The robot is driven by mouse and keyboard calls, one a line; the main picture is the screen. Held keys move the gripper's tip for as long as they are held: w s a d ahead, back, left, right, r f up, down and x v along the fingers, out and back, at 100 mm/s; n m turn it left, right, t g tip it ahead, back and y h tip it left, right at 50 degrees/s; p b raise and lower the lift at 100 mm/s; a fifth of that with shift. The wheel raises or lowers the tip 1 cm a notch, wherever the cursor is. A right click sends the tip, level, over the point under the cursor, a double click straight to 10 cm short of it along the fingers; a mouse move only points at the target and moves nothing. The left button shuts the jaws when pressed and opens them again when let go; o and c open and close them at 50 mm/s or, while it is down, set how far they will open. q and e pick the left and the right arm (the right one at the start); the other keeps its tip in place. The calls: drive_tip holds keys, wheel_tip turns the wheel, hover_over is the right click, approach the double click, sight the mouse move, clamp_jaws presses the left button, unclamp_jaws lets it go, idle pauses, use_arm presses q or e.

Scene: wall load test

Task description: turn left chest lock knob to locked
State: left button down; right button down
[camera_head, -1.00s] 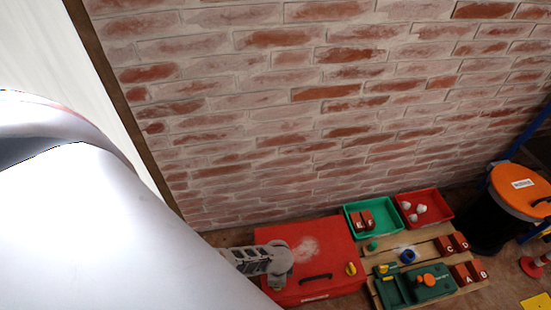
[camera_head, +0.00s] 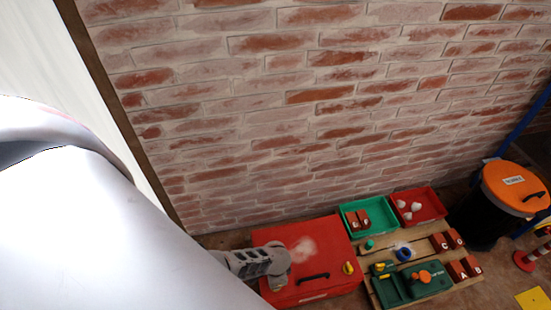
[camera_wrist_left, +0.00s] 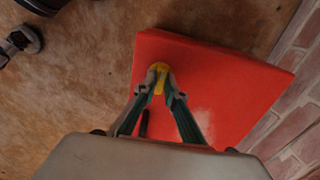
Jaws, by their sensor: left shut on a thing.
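The red chest (camera_head: 325,245) stands on the floor against the brick wall and also fills the middle of the left wrist view (camera_wrist_left: 215,85). My left gripper (camera_wrist_left: 163,84) is over the chest lid, with its two fingers closed on a yellow knob (camera_wrist_left: 161,70), one finger on each side. In the head view my left gripper (camera_head: 278,278) covers the chest's left part and hides the left knob. The right yellow knob (camera_head: 348,268) is in plain view. The knob's exact turn angle is hard to tell. My right gripper is not in view.
A black handle (camera_head: 313,277) lies between the knobs. A green bin (camera_head: 378,231) and a red bin (camera_head: 432,216) stand behind a wooden pallet (camera_head: 422,247) with a green device and lettered blocks. A black barrel with an orange lid (camera_head: 515,188) is at right.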

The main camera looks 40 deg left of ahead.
use_arm(q)
drive_tip(key=c, duration=2.1)
unclamp_jaws()
drive_tip(key=shift+f, duration=0.1)
drive_tip(key=shift+r, duration=0.2)
drive_tip(key=shift+d+r, duration=0.1)
drive_tip(key=shift+r, duration=0.4)
wheel_tip(320, 180, up, 11)
drive_tip(key=shift+f, duration=0.15)
